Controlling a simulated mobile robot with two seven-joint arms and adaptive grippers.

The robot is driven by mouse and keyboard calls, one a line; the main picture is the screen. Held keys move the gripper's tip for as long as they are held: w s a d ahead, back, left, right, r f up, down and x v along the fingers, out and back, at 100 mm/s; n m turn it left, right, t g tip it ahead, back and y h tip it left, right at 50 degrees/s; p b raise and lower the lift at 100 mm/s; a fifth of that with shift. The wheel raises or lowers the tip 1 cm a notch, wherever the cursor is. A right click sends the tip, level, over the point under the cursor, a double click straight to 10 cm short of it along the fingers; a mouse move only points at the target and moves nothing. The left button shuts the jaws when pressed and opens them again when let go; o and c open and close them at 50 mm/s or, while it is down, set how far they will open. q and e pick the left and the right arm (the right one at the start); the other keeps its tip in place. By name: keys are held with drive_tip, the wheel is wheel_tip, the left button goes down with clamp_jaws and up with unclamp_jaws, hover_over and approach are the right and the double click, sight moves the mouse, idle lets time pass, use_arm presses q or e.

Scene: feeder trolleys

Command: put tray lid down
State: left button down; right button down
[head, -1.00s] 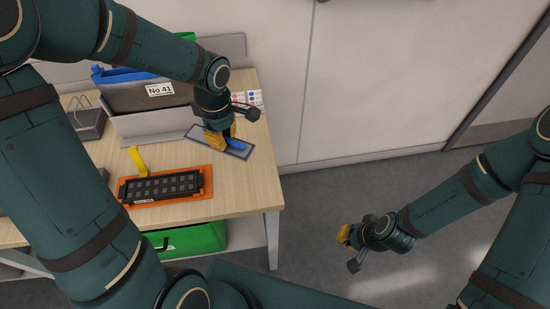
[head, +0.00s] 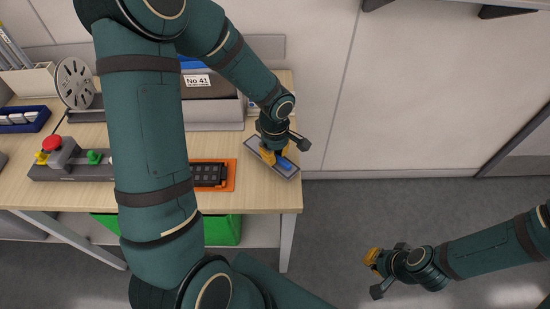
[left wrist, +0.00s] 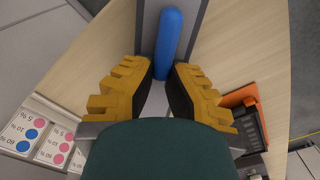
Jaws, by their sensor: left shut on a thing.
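The tray lid (head: 253,143) is a flat grey plate with a blue bar handle (left wrist: 172,38), at the right end of the wooden table. My left gripper (head: 273,158) is shut on the handle, with its yellow fingers either side of it in the left wrist view. The lid looks flat, at or close to the table top; I cannot tell if it touches. The orange tray (head: 233,176) with a black, pocketed insert lies to the left of the lid, partly hidden by my left arm. My right gripper (head: 373,260) is over the floor, away from the table; its jaw state is unclear.
A grey bin labelled No 41 (head: 197,92) stands behind the lid. A card with coloured dots (left wrist: 40,138) lies near the lid. A control box with a red button (head: 52,143) and a reel (head: 74,83) are at left. A green crate (head: 222,230) is below.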

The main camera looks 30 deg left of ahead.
use_arm(q)
drive_tip(key=shift+f, duration=0.95)
drive_tip(key=shift+f+b, duration=0.1)
drive_tip(key=shift+b, duration=0.2)
drive_tip(key=c, duration=1.1)
unclamp_jaws()
drive_tip(key=shift+c, duration=0.2)
